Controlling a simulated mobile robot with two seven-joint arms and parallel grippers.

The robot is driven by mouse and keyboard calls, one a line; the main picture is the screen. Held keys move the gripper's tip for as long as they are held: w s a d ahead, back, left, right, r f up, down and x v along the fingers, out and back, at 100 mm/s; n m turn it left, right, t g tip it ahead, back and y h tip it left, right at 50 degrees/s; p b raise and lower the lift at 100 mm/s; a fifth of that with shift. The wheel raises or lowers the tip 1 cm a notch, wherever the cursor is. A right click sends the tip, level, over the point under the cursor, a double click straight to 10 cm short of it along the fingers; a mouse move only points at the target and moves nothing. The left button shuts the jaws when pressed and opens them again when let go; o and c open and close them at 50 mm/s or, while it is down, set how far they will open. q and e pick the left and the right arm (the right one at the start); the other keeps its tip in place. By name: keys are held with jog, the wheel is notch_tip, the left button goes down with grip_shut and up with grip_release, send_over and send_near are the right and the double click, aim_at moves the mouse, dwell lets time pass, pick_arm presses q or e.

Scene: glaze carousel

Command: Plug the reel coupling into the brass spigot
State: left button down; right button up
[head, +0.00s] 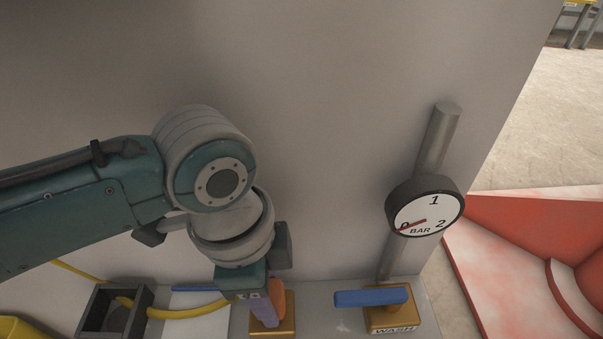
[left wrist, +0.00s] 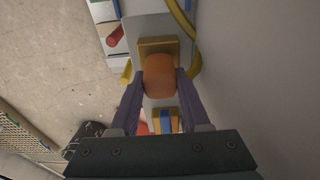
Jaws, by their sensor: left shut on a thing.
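My left gripper (head: 263,302) points down and is shut on an orange rounded piece (head: 277,296), which appears to be the reel coupling. In the left wrist view the orange piece (left wrist: 158,76) sits between the two fingers (left wrist: 160,92), in front of a brass block (left wrist: 158,43). That brass block also shows in the head view (head: 288,325). A brass spigot cannot be made out apart from it, and I cannot tell whether the orange piece touches the block. A yellow hose (head: 190,312) runs toward the gripper; its end is hidden. My right gripper is in neither view.
A brass block labelled WASH (head: 390,317) with a blue lever (head: 370,298) stands to the right. A pressure gauge (head: 425,207) on a metal pipe (head: 438,140) rises above it. A dark open box (head: 90,312) is at left. A grey wall (head: 330,90) stands close behind my arm.

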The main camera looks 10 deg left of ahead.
pick_arm(q)
jog(key=shift+p, duration=0.35)
dwell(0.3)
jog(key=shift+f+b, duration=0.45)
jog(key=shift+f, duration=0.2)
dwell(0.4)
jog(key=shift+c, duration=1.5)
grip_release()
jog(key=shift+r, duration=0.15)
jog(key=r+p, duration=0.1)
jog(key=r, duration=0.1)
jog(key=r+p, duration=0.3)
jog(key=r, duration=0.1)
jog(key=shift+a+r+p, duration=0.1)
jog(key=shift+a+p, duration=0.25)
jog(key=shift+s+a+r+p, duration=0.1)
jog(key=shift+r+p, duration=0.2)
jog(key=shift+r, duration=0.25)
